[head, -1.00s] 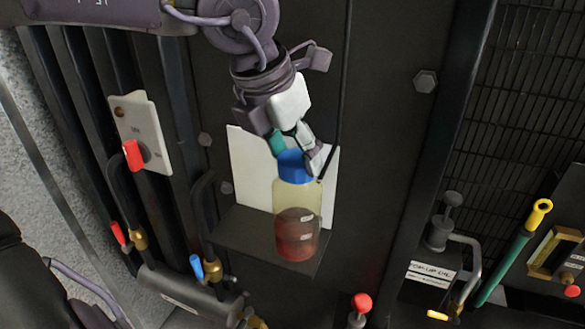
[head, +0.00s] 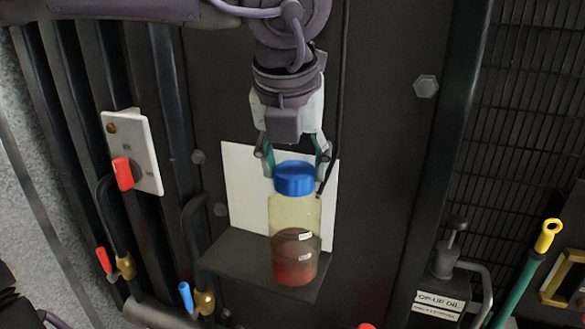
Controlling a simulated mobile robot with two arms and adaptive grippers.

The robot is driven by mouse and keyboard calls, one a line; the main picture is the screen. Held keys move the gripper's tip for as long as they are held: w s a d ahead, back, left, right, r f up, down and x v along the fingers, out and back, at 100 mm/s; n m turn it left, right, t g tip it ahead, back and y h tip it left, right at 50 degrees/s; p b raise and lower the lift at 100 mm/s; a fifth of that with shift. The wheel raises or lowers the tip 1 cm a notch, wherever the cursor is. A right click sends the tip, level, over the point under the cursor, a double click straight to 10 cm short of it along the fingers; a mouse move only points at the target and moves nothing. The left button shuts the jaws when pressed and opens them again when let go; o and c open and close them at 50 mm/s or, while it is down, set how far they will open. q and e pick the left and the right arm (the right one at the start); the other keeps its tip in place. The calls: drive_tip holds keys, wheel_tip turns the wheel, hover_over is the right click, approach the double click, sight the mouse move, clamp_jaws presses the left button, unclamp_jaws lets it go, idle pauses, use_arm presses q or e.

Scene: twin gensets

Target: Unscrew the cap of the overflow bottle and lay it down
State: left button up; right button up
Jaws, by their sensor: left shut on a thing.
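The overflow bottle (head: 296,225) is clear yellowish with dark red liquid in its lower part. It stands upright on a dark shelf (head: 222,262) in front of a white plate (head: 245,190). Its blue cap (head: 295,182) sits on top of the neck; I cannot tell how loose it is. My left gripper (head: 295,166) comes down from above, with one finger on each side of the cap, shut on it. The fingers' contact is partly hidden behind the cap. My right gripper is not in view.
A switch panel with a red handle (head: 123,173) is on the left. Below it are red and blue valve levers (head: 186,297). A dark hose runs down just right of the gripper. A yellow-topped green handle (head: 547,236) stands at the right. The shelf's left part is bare.

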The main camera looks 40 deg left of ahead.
use_arm(q)
drive_tip(key=o, duration=1.2)
drive_tip(key=shift+c, duration=0.5)
